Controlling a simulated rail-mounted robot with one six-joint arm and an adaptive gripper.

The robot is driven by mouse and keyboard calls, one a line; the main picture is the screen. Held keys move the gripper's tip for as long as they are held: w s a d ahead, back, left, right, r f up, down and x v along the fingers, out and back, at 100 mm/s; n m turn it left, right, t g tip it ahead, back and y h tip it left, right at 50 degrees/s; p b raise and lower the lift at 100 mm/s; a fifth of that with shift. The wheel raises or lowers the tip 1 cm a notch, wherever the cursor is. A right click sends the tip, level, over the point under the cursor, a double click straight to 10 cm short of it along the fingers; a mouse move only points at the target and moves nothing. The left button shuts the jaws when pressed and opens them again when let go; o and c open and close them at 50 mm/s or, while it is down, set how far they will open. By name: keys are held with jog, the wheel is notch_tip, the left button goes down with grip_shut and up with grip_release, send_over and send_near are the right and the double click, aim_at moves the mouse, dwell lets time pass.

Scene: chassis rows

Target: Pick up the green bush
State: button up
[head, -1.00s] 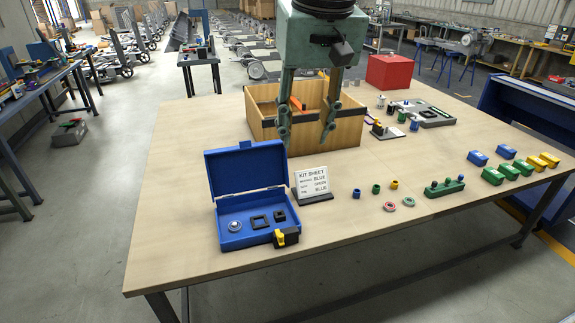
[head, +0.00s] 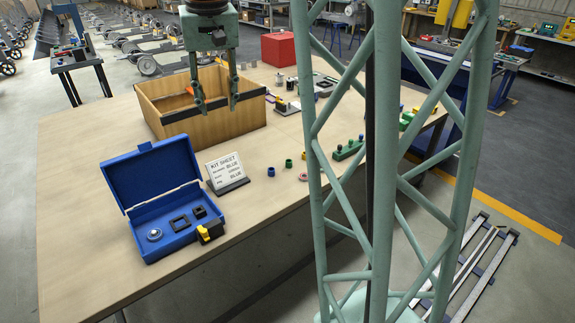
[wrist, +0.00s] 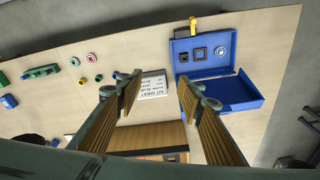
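The green bush (head: 289,163) is a small upright cylinder on the table, right of the kit sheet. A blue bush (head: 271,171) stands to its left and a yellow bush (head: 304,155) to its right, partly behind my green lattice column. In the wrist view the green bush (wrist: 98,77) is small, between its blue and yellow neighbours, left of my fingers. My gripper (head: 215,108) hangs over the wooden bin, open and empty, behind and left of the bush. In the wrist view my gripper (wrist: 152,88) shows its two fingers wide apart.
The open blue case (head: 155,250) holds several parts; a yellow-and-black item (head: 210,231) stands at its front corner. The kit sheet (head: 225,170) stands beside it. The wooden bin (head: 205,127) is behind. A red ring (wrist: 91,57) and a green ring (wrist: 73,62) lie near the bushes.

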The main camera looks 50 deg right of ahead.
jog(key=w+d+f+m, duration=0.1)
jog(key=w+d+f, duration=0.45)
jog(key=d, duration=0.45)
jog(key=m+g, duration=0.2)
jog(key=m, duration=0.2)
send_over(289, 161)
notch_tip(289, 161, down, 26)
jog(key=shift+w+y, duration=0.1)
jog(key=shift+y, duration=0.3)
jog(key=shift+f, duration=0.15)
jog(key=shift+f+b, duration=0.45)
jog(key=shift+f, duration=3.75)
jog(key=shift+f, duration=0.15)
jog(key=shift+f+b, duration=0.65)
jog(key=shift+f, duration=1.8)
